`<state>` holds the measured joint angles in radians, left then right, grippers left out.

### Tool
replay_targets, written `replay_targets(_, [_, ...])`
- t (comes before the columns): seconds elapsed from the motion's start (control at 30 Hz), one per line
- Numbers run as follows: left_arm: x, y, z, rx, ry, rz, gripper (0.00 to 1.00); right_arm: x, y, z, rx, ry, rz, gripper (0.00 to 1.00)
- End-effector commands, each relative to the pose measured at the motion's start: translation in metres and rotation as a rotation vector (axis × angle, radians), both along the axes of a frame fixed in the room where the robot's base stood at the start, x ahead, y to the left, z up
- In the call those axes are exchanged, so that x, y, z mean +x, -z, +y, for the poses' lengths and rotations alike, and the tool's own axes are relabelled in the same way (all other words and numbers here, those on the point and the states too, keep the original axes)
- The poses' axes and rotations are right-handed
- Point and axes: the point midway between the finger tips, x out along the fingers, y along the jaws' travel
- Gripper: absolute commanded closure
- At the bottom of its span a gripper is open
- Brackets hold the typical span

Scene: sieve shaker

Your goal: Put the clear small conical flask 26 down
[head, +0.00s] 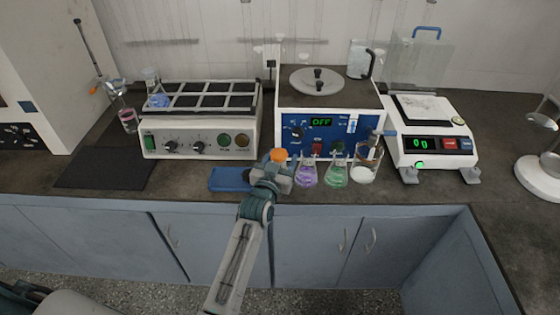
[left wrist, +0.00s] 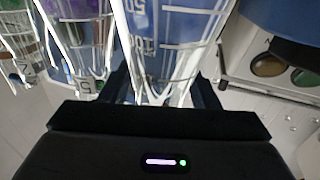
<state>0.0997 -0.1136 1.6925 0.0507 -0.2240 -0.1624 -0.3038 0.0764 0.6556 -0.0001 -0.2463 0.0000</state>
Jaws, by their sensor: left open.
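A clear glass flask (left wrist: 165,40) with white graduation marks stands between the open fingers of my left gripper (left wrist: 165,95) in the left wrist view. No number 26 can be read on it. In the head view my left gripper (head: 278,172) is at the counter's front, just left of the purple flask (head: 306,175), and hides most of what is between its fingers. An orange round spot (head: 278,155) shows just beyond the gripper. Whether the fingers touch the glass cannot be told. My right gripper is not in view.
The purple flask, a green flask (head: 336,174) and a beaker with white powder (head: 366,165) stand in a row close to my left gripper's right. The sieve shaker (head: 335,115) is behind. A blue pad (head: 230,179) lies left; a dark mat (head: 105,168) lies farther left.

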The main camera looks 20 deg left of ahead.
Motion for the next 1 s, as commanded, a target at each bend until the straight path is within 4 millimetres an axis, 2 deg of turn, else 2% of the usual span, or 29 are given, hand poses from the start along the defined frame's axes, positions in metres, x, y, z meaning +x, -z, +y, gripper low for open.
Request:
replay_targets(0.17, [-0.004, 0.003, 0.000, 0.000, 0.000, -0.001, 0.44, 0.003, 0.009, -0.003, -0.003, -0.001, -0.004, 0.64])
replay_targets(0.5, [-0.071, 0.001, 0.004, -0.001, 0.000, 0.002, 0.44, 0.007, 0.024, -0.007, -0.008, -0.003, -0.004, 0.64])
replay_targets(0.73, [-0.101, -0.002, 0.005, 0.000, 0.000, 0.000, 0.44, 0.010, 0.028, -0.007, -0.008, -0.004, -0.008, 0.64])
replay_targets(0.77, [-0.103, -0.002, 0.005, 0.000, 0.000, 0.000, 0.40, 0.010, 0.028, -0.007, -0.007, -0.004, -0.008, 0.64])
replay_targets(0.87, [-0.109, -0.009, 0.003, -0.001, 0.002, 0.001, 0.40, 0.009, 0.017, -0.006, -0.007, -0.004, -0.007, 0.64])
replay_targets(1.0, [-0.118, -0.018, -0.002, -0.002, 0.005, 0.003, 0.40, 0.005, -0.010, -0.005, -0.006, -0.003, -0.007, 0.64])
